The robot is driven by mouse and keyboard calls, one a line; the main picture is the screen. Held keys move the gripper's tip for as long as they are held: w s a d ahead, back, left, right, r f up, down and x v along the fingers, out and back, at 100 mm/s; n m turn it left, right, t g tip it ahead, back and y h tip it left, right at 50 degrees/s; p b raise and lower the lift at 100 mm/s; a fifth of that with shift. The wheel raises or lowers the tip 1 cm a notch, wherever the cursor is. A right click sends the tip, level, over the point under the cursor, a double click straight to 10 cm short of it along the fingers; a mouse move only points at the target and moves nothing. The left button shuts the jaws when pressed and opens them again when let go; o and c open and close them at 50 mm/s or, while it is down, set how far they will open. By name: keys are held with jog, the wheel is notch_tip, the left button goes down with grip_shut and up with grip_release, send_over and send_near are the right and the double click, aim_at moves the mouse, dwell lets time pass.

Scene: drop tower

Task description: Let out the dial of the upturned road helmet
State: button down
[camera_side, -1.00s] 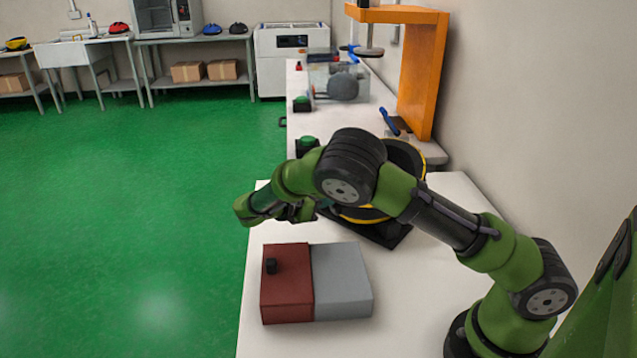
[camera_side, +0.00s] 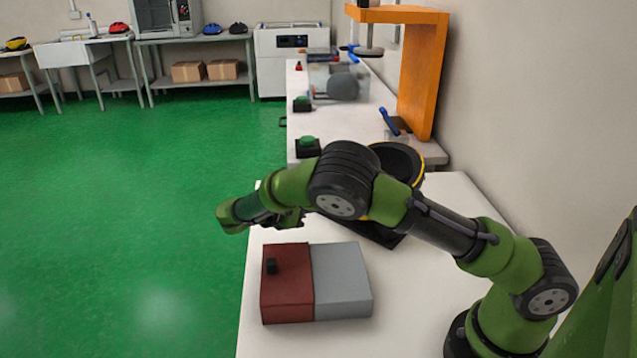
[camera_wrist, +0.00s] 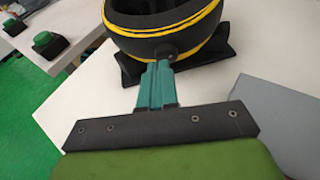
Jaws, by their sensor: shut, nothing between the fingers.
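The upturned road helmet (camera_side: 400,163), black with a yellow band, sits in a black cradle (camera_side: 380,234) on the white bench, largely hidden behind my arm in the side view. In the wrist view the helmet (camera_wrist: 135,42) fills the top, opening upward, with a small dark round dial (camera_wrist: 166,53) on its near side. My gripper (camera_wrist: 158,68) is shut and empty. Its teal fingertips appear just below the dial in the wrist view; I cannot tell whether they touch it. In the side view my gripper (camera_side: 290,220) is partly hidden by my arm.
A red and grey box (camera_side: 342,280) with a black knob lies on the bench in front. Green buttons (camera_side: 307,143) stand on the bench's left edge. An orange tower (camera_side: 420,75) rises behind. The front right bench is clear.

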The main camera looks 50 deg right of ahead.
jog(key=shift+w+a+f, duration=0.1)
jog(key=shift+a, duration=0.55)
jog(key=shift+w+a+f, duration=0.1)
jog(key=shift+a, duration=0.5)
jog(key=s+d+r, duration=0.1)
jog(key=s+d, duration=0.1)
jog(key=d, duration=0.3)
jog(key=shift+s+d+r, duration=0.2)
jog(key=shift+s+d, duration=0.15)
jog(key=shift+s, duration=0.05)
